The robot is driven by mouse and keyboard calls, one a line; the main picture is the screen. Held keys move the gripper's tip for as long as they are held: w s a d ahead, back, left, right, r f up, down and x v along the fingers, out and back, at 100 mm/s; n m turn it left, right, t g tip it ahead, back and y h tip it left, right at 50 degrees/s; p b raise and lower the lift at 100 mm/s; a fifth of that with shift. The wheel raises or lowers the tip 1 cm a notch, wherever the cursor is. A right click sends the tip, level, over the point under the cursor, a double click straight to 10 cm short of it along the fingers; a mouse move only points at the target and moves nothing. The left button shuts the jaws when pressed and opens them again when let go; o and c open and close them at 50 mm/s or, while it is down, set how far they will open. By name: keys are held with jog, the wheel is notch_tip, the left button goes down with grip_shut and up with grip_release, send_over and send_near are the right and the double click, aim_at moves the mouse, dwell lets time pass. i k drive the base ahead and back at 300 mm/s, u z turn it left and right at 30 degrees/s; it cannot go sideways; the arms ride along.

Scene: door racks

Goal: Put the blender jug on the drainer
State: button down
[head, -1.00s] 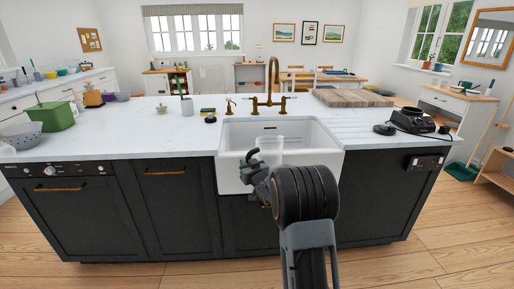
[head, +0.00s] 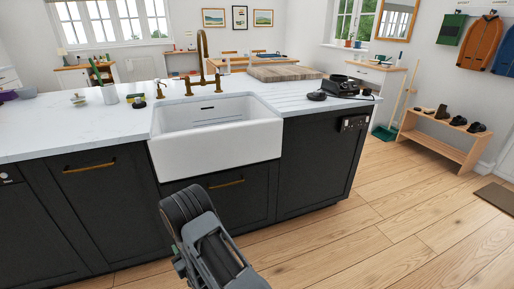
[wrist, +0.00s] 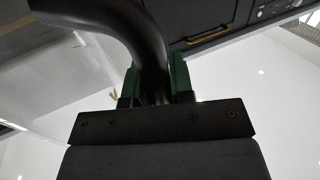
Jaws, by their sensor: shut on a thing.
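In the wrist view, my gripper (wrist: 155,88) has its green fingers shut on a thick, curved black handle. I take this as the handle of the blender jug (wrist: 150,45). A pale, see-through surface lies left of the handle, but I cannot tell how much of it is the jug. In the head view my arm is low in front of the island, and the jug is hidden or out of frame. The drainer (head: 284,98) is the grooved white worktop just right of the white sink. Its grooved part looks bare.
The white sink (head: 215,143) with a brass tap (head: 203,60) is in the island. A black appliance (head: 345,86) and a wooden board (head: 283,73) stand beyond the drainer. A shoe bench (head: 440,135) is at the right.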

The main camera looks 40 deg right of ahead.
aim_at(278, 96)
jog(key=k, duration=0.95)
jog(key=z, duration=1.45)
jog(key=i, duration=1.3)
jog(key=u, duration=0.35)
